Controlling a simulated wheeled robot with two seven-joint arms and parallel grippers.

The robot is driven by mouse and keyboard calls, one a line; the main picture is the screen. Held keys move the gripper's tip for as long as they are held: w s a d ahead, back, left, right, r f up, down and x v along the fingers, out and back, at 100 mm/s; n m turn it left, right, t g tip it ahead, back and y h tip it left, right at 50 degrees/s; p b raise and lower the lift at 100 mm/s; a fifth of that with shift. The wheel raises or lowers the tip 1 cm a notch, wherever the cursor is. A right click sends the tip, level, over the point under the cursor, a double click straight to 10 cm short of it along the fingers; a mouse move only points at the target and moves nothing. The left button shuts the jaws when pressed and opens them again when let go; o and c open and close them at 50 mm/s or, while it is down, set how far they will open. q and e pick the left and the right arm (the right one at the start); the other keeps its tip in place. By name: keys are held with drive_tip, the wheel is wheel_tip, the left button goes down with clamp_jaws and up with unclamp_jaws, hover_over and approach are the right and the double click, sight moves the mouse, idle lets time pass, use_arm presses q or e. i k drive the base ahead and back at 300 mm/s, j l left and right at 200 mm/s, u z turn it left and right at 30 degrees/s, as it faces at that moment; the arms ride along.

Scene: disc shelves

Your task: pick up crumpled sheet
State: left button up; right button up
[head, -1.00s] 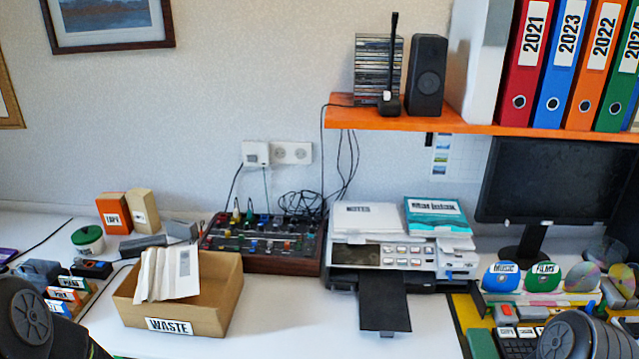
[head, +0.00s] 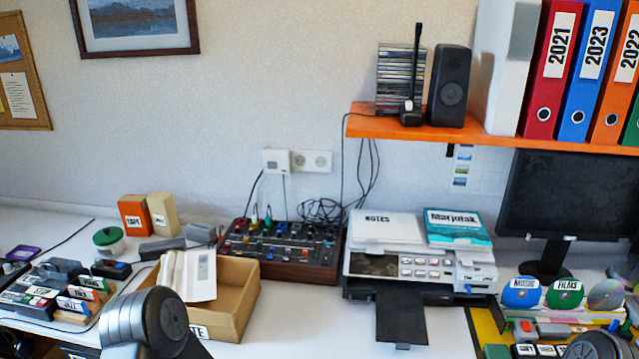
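A crumpled white sheet (head: 203,274) leans inside the cardboard box (head: 240,311) labelled as waste, against its left side and rising above the rim. My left arm shows as a dark joint at the bottom, in front of the box, covering part of its front wall and label. Its gripper is not visible. Only a dark piece of my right arm shows at the bottom right edge; its gripper is out of view too.
A mixing desk (head: 283,250) stands right behind the box, and a printer (head: 420,262) with papers on top stands to the right. Small labelled blocks (head: 75,305) stand at the left. An orange shelf (head: 450,133) hangs above the printer. White desk lies clear between box and printer.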

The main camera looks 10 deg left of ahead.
sight(192, 274)
drive_tip(key=j+z, duration=0.95)
drive_tip(key=k+j, duration=0.15)
drive_tip(key=j, duration=0.25)
drive_tip(key=k+j+z, duration=0.1)
drive_tip(key=j, duration=0.3)
drive_tip(key=k+j, duration=0.15)
drive_tip(key=j, duration=0.25)
drive_tip(key=k+j+z, duration=0.1)
drive_tip(key=j, duration=0.25)
drive_tip(key=k+j, duration=0.2)
drive_tip(key=j, duration=0.2)
drive_tip(key=z, duration=0.05)
